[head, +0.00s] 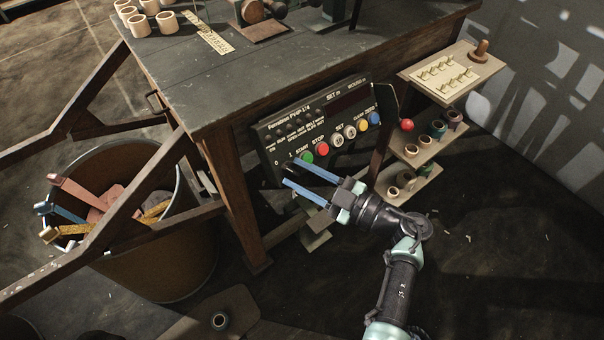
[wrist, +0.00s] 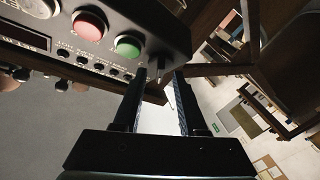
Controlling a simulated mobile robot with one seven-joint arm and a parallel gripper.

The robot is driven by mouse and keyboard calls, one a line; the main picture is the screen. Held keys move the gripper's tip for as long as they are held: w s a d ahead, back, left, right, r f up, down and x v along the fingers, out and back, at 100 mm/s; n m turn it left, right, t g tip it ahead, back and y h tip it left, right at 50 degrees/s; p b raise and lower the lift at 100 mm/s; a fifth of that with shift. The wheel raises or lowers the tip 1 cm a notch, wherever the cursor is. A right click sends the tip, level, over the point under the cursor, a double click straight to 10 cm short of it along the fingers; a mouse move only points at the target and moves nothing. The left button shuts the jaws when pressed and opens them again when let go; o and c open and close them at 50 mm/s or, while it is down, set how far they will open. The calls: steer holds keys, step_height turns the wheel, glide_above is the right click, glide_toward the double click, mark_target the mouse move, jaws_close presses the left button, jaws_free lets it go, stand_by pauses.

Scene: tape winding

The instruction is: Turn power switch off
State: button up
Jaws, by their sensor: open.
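The dark control panel (head: 300,122) is fixed to the front of the workbench. Its power switch sits at the lower left corner, by the 0 and 1 marks; in the wrist view it is a small toggle (wrist: 156,64) beside the green button. My gripper (head: 291,171) is open, with its two blue fingers pointing at that corner. In the wrist view the fingertips (wrist: 160,74) stand on either side of the toggle, close to the panel. I cannot tell whether they touch it. The switch's exact position is too small to read, and in the head view the fingers partly cover it.

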steer(key=p+v, duration=0.1)
steer(key=v, duration=1.2)
